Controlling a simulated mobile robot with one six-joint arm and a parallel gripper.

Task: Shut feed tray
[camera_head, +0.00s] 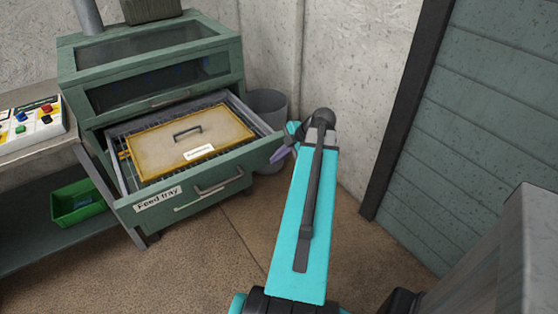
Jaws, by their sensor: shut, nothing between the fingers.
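The feed tray (225,190) is a green drawer with a dark bar handle and a white "Feed tray" label on its front. It is pulled out of the green cabinet (150,55). Inside it lies a flat yellow-framed panel (165,152) with a small handle and a white label. My gripper (282,152) is shut and empty at the right end of the drawer front, mostly hidden behind my cyan arm. I cannot tell whether it touches the drawer.
A grey bin (267,104) stands behind the drawer's right side, against the wall. At left is a bench (40,150) with a board of coloured pieces (32,124) and a green crate (80,203) below. A dark post and green panelled wall (490,130) stand at right. Floor in front is clear.

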